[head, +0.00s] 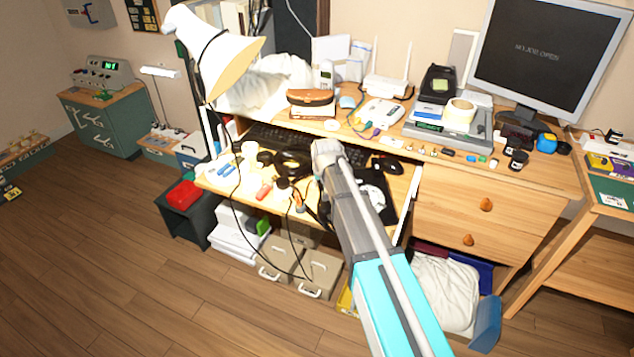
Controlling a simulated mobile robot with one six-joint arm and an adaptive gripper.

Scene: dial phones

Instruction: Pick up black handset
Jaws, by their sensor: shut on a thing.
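My arm reaches up from the bottom right of the head view, over the pulled-out desk drawer. My gripper (290,163) is small and dark at the arm's end, among black items, and its fingers are hard to make out. It is shut on a dark thing, which looks like the black handset (284,181); the outlines blend. The arm's grey end hides part of the drawer behind it.
A black keyboard (270,134) lies behind the gripper. A white lamp (215,55) stands close on the left, with cables hanging below. A monitor (548,50) and a grey device (450,125) stand on the desk (540,178). The floor (120,250) at left is clear.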

